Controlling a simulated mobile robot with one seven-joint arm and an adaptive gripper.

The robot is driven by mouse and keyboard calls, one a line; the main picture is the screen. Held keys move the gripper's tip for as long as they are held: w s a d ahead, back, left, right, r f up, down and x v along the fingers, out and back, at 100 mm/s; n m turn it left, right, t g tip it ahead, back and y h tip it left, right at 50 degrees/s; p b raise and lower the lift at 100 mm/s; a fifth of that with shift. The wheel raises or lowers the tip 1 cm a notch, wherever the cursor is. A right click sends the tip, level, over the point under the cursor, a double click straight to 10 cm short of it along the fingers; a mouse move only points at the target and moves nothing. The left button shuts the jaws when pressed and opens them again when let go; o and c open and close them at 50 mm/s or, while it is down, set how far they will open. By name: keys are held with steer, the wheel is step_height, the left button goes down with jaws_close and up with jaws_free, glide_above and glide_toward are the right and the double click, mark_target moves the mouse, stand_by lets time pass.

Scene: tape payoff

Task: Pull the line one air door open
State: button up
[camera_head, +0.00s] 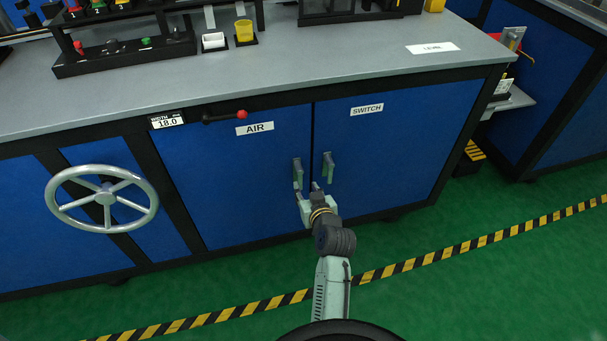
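The blue air door (238,180) is on the cabinet front, left of centre, under a white label (255,128) reading AIR. It looks closed, flush with the panel beside it. Its grey upright handle (297,173) is near its right edge. My gripper (312,190) is just below and slightly right of that handle, in front of the seam between the two doors. The fingers are small and partly hidden by my wrist, so I cannot tell whether they are open or touch the handle.
The switch door (385,160) with its own handle (328,166) adjoins on the right. A silver handwheel (102,198) and a red-knobbed lever (226,116) are to the left. The grey worktop (330,62) overhangs the doors. Striped tape (420,261) crosses the clear green floor.

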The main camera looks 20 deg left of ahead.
mark_target(301, 178)
steer(key=x, duration=0.8)
steer(key=shift+w+a+f+p, duration=0.1)
steer(key=shift+w+a+p, duration=0.1)
steer(key=shift+w+p, duration=0.15)
steer(key=shift+c, duration=0.4)
jaws_close()
steer(key=shift+d, duration=0.1)
